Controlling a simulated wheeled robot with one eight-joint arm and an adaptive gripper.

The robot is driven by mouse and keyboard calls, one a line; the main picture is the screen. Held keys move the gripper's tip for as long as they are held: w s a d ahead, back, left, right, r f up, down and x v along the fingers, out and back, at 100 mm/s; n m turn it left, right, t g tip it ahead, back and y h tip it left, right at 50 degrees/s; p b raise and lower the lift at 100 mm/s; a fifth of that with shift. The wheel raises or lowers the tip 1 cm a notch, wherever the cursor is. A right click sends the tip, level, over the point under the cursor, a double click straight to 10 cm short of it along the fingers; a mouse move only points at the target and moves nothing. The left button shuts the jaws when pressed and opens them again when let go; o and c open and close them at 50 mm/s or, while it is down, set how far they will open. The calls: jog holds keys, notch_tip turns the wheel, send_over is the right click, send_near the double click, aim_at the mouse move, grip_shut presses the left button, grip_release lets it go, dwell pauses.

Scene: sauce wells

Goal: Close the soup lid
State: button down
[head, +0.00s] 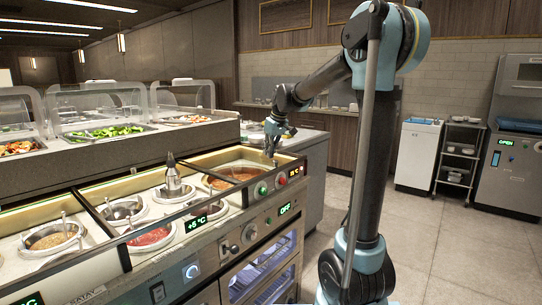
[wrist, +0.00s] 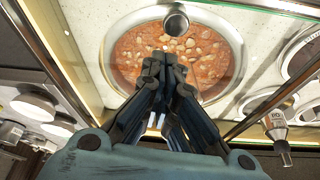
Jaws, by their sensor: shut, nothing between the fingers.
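The soup well (head: 236,173) is at the right end of the counter in the head view, with orange-red soup in it. In the wrist view the soup (wrist: 205,62) has pale chunks and sits inside a round metal rim (wrist: 240,50). A round dark-ended piece (wrist: 176,21) overlaps the far rim; I cannot tell whether it is a knob or a handle. I cannot clearly make out a lid; the soup surface shows. My gripper (head: 271,154) is above the right part of the soup well. In the wrist view its fingers (wrist: 164,62) are together, empty, and hide the near rim.
Several sauce wells (head: 150,236) lie left of the soup, and a bottle (head: 172,178) stands among them. A metal frame borders the wells. A salad bar with clear guards (head: 100,105) is behind. The floor (head: 450,240) at right is clear.

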jog(key=shift+w+a+r, duration=0.6)
jog(key=shift+w+a, duration=0.1)
jog(key=v, duration=0.9)
jog(key=s+d+f+m, duration=0.1)
jog(key=s+d+f, duration=0.3)
jog(key=s, duration=0.2)
jog(key=s+d+f+m+h, duration=0.1)
jog(key=s+d+f+m, duration=0.2)
jog(key=s, duration=0.4)
jog(key=s+d+f, duration=0.4)
jog(key=s+d, duration=0.2)
jog(key=s+d+f+m+h, duration=0.1)
jog(key=s+d+f+m, duration=0.1)
jog(key=s+f, duration=0.7)
jog(key=s+d+f+m, duration=0.2)
jog(key=s+d+f, duration=0.2)
jog(key=s+f, duration=0.5)
jog(key=shift+d+g+h, duration=0.35)
jog(key=shift+g+h, duration=0.05)
jog(key=shift+w+f, duration=0.15)
jog(key=shift+w, duration=0.3)
